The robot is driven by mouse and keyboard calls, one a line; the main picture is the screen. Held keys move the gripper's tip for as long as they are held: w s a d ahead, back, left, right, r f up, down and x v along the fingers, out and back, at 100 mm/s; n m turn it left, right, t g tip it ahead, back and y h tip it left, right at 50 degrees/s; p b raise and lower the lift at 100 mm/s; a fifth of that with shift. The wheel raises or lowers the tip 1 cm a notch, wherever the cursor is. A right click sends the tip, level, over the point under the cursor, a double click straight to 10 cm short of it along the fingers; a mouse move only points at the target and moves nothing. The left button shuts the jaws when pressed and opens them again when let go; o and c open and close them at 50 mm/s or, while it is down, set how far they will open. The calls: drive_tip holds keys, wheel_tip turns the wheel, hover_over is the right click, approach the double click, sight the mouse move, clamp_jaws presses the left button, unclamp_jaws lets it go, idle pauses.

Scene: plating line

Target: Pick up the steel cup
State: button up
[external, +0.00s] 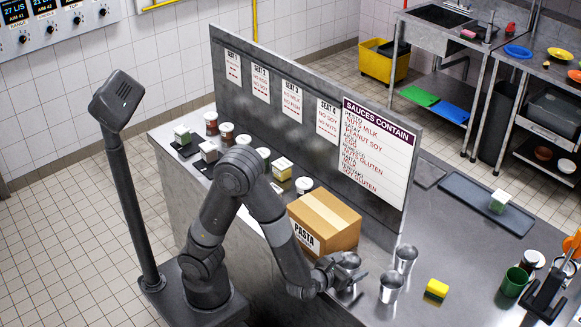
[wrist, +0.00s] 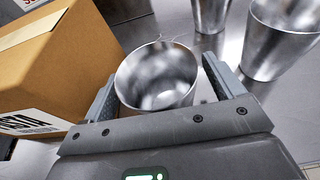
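Three steel cups stand on the steel counter. One steel cup (wrist: 157,78) sits between the two fingers of my gripper (wrist: 165,92) in the wrist view, its open mouth facing up. The left finger is close to the cup's side; a gap shows between the cup and the right finger. My gripper looks open around it. In the external view my gripper (external: 350,286) is low at this cup (external: 348,260), partly hiding it. The other two cups (external: 405,259) and (external: 390,288) stand just to the right, and show in the wrist view (wrist: 210,14) and (wrist: 277,42).
A cardboard pasta box (external: 325,222) stands close left of the cup, also near my left finger in the wrist view (wrist: 60,65). The sauces board (external: 375,165) rises behind. Counter between sponge and tray (external: 465,200) is clear.

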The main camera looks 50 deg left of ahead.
drive_tip(key=c, duration=1)
drive_tip(key=shift+o, duration=0.2)
